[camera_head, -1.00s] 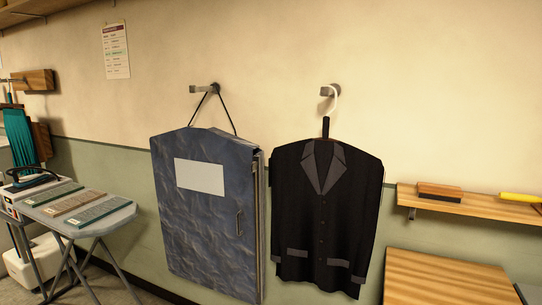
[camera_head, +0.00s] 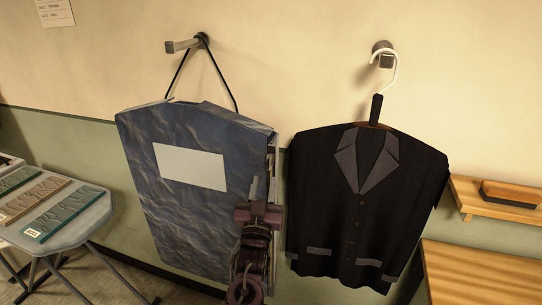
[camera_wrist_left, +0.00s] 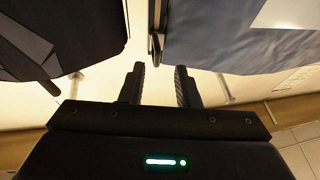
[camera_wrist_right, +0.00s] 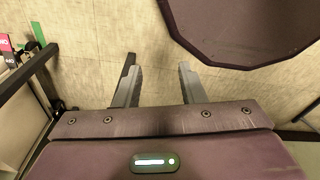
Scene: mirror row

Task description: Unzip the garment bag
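The garment bag (camera_head: 150,205) is blue-grey and wrinkled, with a blank white label (camera_head: 190,167). It hangs by a dark cord from a wall hook (camera_head: 187,45). My left gripper (camera_head: 262,186) is raised in front of the bag's right edge and hides part of it. In the left wrist view the fingers (camera_wrist_left: 160,72) are apart, with nothing seen between them. A slim dark pull bar (camera_wrist_left: 155,47) on the bag's edge shows just beyond the fingertips; I cannot tell whether they touch. My right gripper (camera_wrist_right: 157,78) is open and empty over the floor, outside the head view.
A black jacket (camera_head: 330,215) hangs close to the bag's right on a second hook (camera_head: 384,58). A wooden shelf (camera_head: 500,207) with a brush (camera_head: 512,192) and a wooden top (camera_head: 475,275) are at right.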

